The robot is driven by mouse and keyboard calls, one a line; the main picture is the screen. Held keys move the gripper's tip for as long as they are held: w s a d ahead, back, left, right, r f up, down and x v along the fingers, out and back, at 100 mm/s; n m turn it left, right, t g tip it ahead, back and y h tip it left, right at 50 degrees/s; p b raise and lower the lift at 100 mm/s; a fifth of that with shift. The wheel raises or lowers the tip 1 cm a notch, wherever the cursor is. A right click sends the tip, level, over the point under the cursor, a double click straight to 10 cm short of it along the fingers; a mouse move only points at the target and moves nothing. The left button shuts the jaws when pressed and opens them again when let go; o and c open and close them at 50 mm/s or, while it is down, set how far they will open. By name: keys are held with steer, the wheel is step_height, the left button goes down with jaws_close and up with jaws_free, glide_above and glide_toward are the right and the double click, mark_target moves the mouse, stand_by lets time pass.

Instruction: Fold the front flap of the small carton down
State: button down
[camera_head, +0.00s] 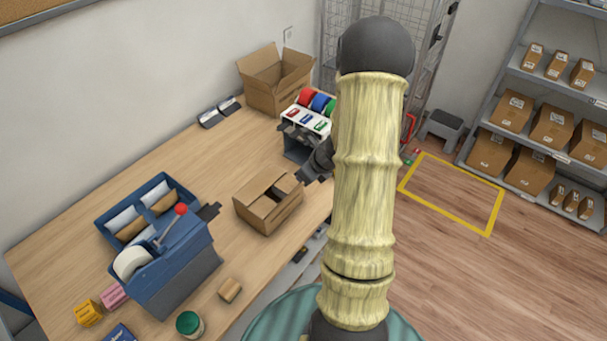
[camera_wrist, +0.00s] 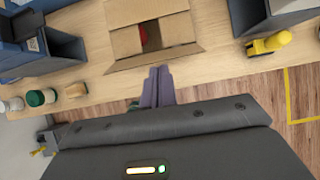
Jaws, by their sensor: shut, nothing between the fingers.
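The small carton (camera_head: 262,214) stands on the counter, its top partly closed with a dark gap in the middle. In the wrist view the small carton (camera_wrist: 124,42) shows two side flaps folded inward, and something red lies inside the gap. The flap nearest me (camera_wrist: 165,58) stands outward from the carton's edge, not over the gap. My gripper (camera_wrist: 158,72) is shut and empty, its fingertips close to that flap's outer edge; I cannot tell if they touch. In the head view my gripper (camera_head: 303,177) is at the carton's right side, partly hidden by my arm.
A blue dispenser (camera_head: 170,255) with a red knob stands left of the carton. A tape rack (camera_head: 303,122) and a larger open carton (camera_head: 275,90) stand behind. A small box (camera_head: 230,290) and green jar (camera_head: 189,323) are near the front edge. A yellow tool (camera_wrist: 268,44) lies right in the wrist view.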

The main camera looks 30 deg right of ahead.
steer(key=shift+f, duration=0.1)
steer(key=b+x, duration=0.1)
steer(key=x, duration=0.1)
steer(key=b+x, duration=0.1)
steer(key=x, duration=0.2)
steer(key=b+x, duration=0.2)
steer(key=shift+s+f, duration=0.2)
steer(key=shift+f, duration=0.15)
steer(key=w+p, duration=0.1)
steer(key=w+a, duration=0.1)
steer(key=shift+w+p, duration=0.3)
steer(key=shift+p, duration=0.1)
steer(key=shift+w+r+b+x, duration=0.15)
steer(key=shift+b+x, duration=0.4)
steer(key=shift+x, duration=0.4)
steer(key=shift+w+r+b+x, duration=0.1)
steer(key=shift+w+b+x, duration=0.1)
steer(key=shift+b+x, duration=0.55)
steer(key=shift+w+r+b+x, duration=0.15)
steer(key=shift+b+x, duration=0.15)
steer(key=shift+x, duration=0.85)
steer(key=shift+a, duration=0.1)
steer(key=shift+f, duration=0.2)
